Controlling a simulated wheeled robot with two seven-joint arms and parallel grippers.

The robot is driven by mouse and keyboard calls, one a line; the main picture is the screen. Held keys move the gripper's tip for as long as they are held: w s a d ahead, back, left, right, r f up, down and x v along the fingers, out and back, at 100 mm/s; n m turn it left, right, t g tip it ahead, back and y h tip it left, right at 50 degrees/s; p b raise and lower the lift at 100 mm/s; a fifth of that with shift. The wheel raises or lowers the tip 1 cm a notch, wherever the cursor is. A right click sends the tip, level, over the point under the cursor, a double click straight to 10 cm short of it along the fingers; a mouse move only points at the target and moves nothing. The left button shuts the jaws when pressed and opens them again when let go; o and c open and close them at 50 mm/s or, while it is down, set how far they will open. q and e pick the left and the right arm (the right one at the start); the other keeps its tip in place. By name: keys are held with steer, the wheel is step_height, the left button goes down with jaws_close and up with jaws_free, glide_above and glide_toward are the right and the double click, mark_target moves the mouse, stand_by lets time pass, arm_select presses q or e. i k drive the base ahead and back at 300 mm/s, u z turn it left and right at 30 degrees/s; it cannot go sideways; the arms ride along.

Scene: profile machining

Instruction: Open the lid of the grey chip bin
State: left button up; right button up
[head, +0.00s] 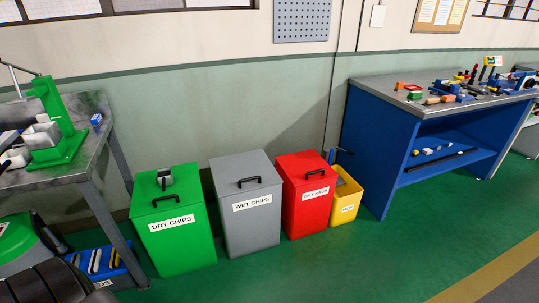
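The grey chip bin (247,218) stands on the green floor against the wall, with a white label reading "WET CHIPS". Its grey lid (240,168) is shut and lies flat on top. A black bar handle (250,181) sits toward the front of the lid. Nothing rests on this lid. Neither of my grippers can be made out in the head view.
A green "DRY CHIPS" bin (177,240) with a small grey object (164,178) on its lid stands left. A red bin (307,207) and yellow bin (345,203) stand right. Benches (100,160) (375,140) flank the row. Floor in front is clear.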

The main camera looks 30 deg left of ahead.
mark_target(250, 171)
steer(key=u, duration=0.2)
steer(key=i, duration=1.45)
steer(key=u, duration=0.25)
